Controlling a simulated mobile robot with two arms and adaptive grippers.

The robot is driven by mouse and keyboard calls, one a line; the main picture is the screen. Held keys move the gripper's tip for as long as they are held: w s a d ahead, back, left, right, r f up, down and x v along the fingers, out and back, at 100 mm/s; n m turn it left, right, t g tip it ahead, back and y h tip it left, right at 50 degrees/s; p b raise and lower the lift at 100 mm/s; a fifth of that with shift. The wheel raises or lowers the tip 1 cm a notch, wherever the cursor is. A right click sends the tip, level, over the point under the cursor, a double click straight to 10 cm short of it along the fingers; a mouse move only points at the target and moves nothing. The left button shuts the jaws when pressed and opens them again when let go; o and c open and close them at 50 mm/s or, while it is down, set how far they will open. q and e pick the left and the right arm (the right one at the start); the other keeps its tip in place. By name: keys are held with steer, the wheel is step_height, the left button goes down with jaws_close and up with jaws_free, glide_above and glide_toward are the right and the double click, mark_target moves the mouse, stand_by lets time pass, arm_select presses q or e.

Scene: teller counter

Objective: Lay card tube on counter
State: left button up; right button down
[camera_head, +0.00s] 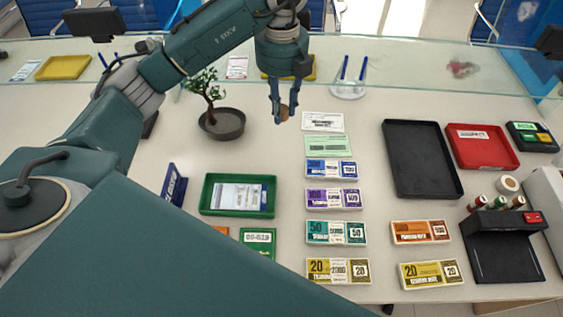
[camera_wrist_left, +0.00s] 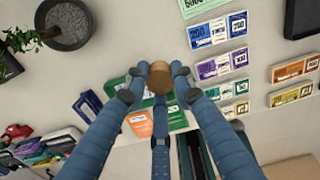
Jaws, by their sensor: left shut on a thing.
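My left gripper (camera_head: 280,116) is shut on the card tube (camera_head: 284,112), a small brown piece showing between its fingertips. It holds the tube above the back middle of the pale counter (camera_head: 270,150), to the right of the potted tree. In the left wrist view the tube (camera_wrist_left: 160,76) is seen nearly end-on between the fingers of my left gripper (camera_wrist_left: 158,88). The fingers hide much of the tube in the head view. My right gripper is not in view.
Banknote bundles (camera_head: 335,198) stand in a column right of a green tray (camera_head: 205,196). A potted tree (camera_head: 222,124), a black tray (camera_head: 388,150), a red tray (camera_head: 500,158) and a glass screen (camera_head: 420,70) are around. Bare counter lies between the plant and the bundles.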

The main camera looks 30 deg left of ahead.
mark_target(282, 164)
arm_select(q)
step_height(282, 164, down, 19)
steer(key=p, duration=0.3)
steer(key=shift+f, duration=0.3)
steer(key=shift+f, duration=0.1)
steer(key=o, duration=0.8)
steer(key=shift+c, duration=0.2)
